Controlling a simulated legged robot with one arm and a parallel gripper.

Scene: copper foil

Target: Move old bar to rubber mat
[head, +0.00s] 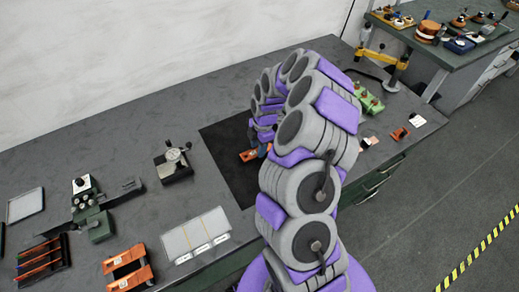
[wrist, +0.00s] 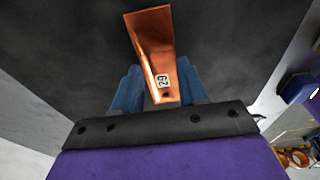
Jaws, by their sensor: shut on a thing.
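In the head view the bar (head: 248,156) shows as a small orange piece over the black rubber mat (head: 222,145). My arm hides the right part of the mat. I cannot tell whether the bar touches the mat or hangs just above it.
Left of the mat stand a black gauge device (head: 174,163) and a pale tray (head: 195,235). Orange blocks (head: 128,268) and a rack of orange tools (head: 42,262) lie front left. Right of my arm are a green block (head: 368,98) and a small orange piece (head: 400,134).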

